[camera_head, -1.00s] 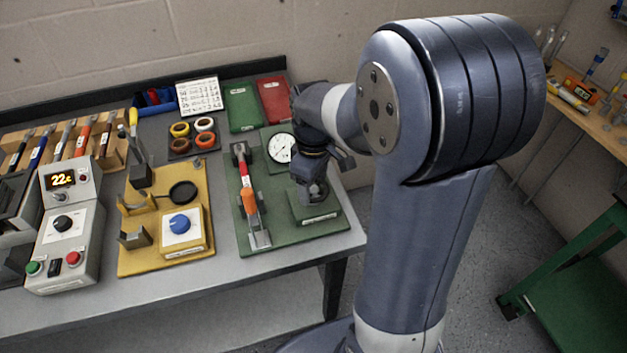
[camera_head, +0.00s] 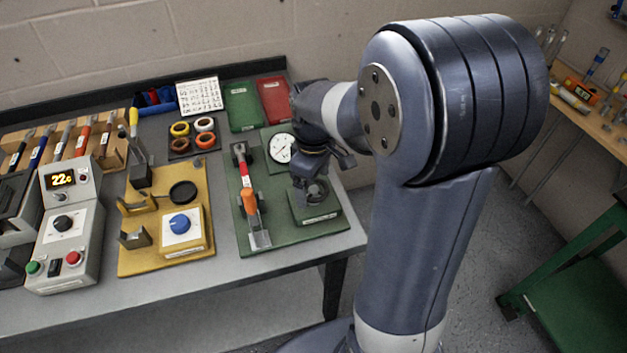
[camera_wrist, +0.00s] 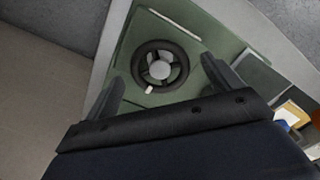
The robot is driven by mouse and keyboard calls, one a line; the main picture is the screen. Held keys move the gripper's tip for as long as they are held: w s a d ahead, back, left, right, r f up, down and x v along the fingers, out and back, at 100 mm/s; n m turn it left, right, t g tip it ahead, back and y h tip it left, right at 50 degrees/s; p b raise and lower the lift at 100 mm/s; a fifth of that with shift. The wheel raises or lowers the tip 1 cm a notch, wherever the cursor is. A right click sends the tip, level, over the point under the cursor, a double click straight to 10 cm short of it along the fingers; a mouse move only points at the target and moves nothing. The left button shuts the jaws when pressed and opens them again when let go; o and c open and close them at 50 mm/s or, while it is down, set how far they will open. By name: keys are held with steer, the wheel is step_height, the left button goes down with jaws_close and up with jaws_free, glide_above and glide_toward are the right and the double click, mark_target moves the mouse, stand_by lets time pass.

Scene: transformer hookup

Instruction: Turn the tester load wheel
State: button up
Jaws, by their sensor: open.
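The load wheel (camera_wrist: 159,69) is a dark ring with spokes and a pale hub. It sits on the green tester board (camera_head: 272,238), at the board's right end in the head view. A small white mark shows on its near rim in the wrist view. My gripper (camera_wrist: 162,70) is open, with one finger on each side of the wheel in the wrist view. A gap shows between each finger and the rim, and I cannot tell the height difference. In the head view my gripper (camera_head: 312,178) is over the wheel and partly hides it.
On the same board are a white dial gauge (camera_head: 281,148) and a red-and-orange-handled lever (camera_head: 247,190) left of my gripper. A yellow board (camera_head: 141,262) with a blue knob lies farther left. The table's front edge is close to the board.

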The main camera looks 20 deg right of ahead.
mark_target(314, 188)
step_height(314, 188, up, 10)
steer(key=shift+r, duration=0.25)
steer(key=shift+f, duration=0.1)
step_height(314, 188, down, 11)
steer(key=shift+r, duration=0.15)
stand_by(0.6)
steer(key=shift+r, duration=0.1)
